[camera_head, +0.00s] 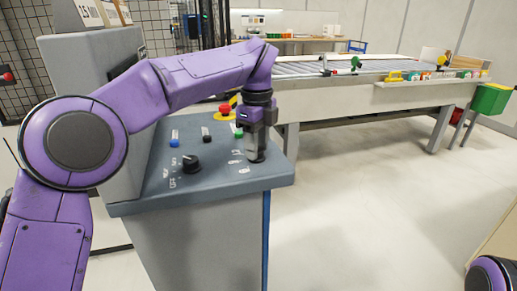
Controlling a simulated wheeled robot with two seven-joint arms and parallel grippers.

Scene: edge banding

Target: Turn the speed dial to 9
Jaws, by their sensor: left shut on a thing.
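My left arm reaches across from the left and bends down over a grey control panel (215,192). My left gripper (255,155) points down at the right part of the panel. It is shut on the speed dial, which the fingers mostly hide. Small white marks stand around that spot, but the numbers are too small to read and the dial's setting cannot be told. A second black knob (190,164) with white lettering beside it sits further left on the panel. My right gripper is not in view; only a piece of my right arm shows at the bottom right corner.
Blue (174,143), black (206,138) and green (239,133) buttons line the panel's back, with a red emergency stop (225,109) behind. A long conveyor table (400,95) stands at the back right, with a green bin (491,99) at its end. The floor right of the panel is clear.

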